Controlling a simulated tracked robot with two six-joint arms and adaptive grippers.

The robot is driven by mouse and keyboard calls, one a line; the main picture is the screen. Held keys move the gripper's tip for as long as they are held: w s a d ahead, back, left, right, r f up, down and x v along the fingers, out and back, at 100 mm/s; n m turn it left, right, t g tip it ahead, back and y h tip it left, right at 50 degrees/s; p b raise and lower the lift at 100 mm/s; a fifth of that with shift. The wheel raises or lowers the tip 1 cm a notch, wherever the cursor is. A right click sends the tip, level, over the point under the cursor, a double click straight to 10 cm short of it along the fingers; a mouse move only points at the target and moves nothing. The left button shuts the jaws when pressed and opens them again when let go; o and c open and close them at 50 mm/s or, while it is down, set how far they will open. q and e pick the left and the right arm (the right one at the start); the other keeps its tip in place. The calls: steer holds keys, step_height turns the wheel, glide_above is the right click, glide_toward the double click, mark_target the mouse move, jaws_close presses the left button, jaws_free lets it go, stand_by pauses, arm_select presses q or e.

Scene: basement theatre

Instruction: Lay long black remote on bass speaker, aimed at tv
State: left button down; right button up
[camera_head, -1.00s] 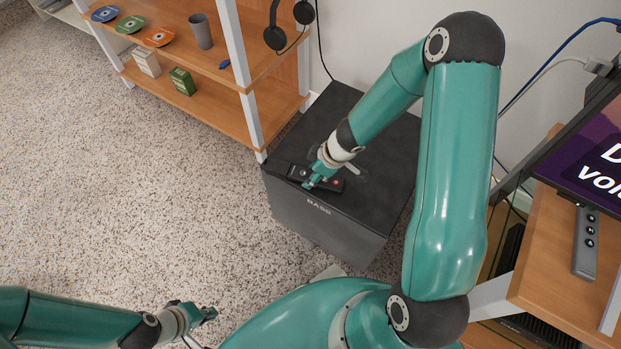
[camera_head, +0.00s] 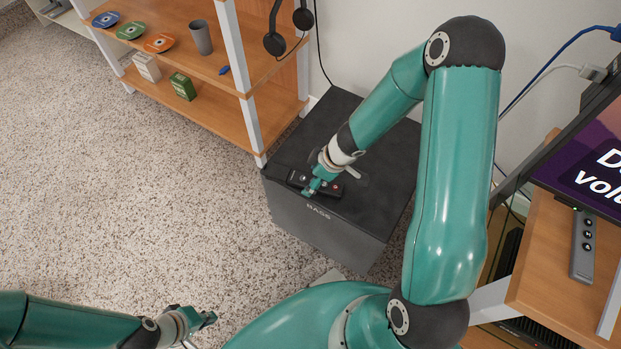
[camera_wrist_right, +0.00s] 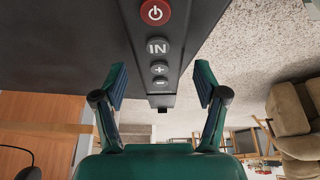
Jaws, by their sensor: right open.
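The long black remote (camera_head: 332,189) lies on top of the bass speaker (camera_head: 352,226), near its front edge above the BASS label. It lies roughly left to right, with its red button toward the right, the tv side. My right gripper (camera_head: 313,190) is over its left part. In the right wrist view the remote (camera_wrist_right: 158,48) sits between the two open fingers (camera_wrist_right: 161,82), with gaps on both sides. The tv (camera_head: 590,165) stands at the right, partly cut off. My left gripper (camera_head: 207,318) is low at the left, away from the speaker; its jaws are too small to judge.
A grey remote (camera_head: 583,245) lies on the wooden tv stand (camera_head: 543,250). A wooden shelf (camera_head: 225,95) behind the speaker holds discs, a grey cup (camera_head: 201,37) and small boxes. Headphones (camera_head: 275,43) hang beside it. The carpet at left is clear.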

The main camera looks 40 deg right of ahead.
steer(key=p+v, duration=0.9)
steer(key=v, duration=0.2)
steer(key=s+a+f+m+g, duration=0.1)
steer(key=s+a+f+m, duration=0.1)
steer(key=a, duration=0.4)
steer(key=s+a+f+m+g, duration=0.1)
steer(key=s+a+f+m, duration=0.2)
steer(key=a, duration=0.3)
steer(key=s+a+f+m+g+y, duration=0.1)
steer(key=s+a+f+m, duration=0.1)
steer(key=s+a+m, duration=0.2)
steer(key=shift+s+a+f, duration=0.4)
steer(key=shift+s+a, duration=0.05)
steer(key=shift+a, duration=0.7)
steer(key=shift+p, duration=0.3)
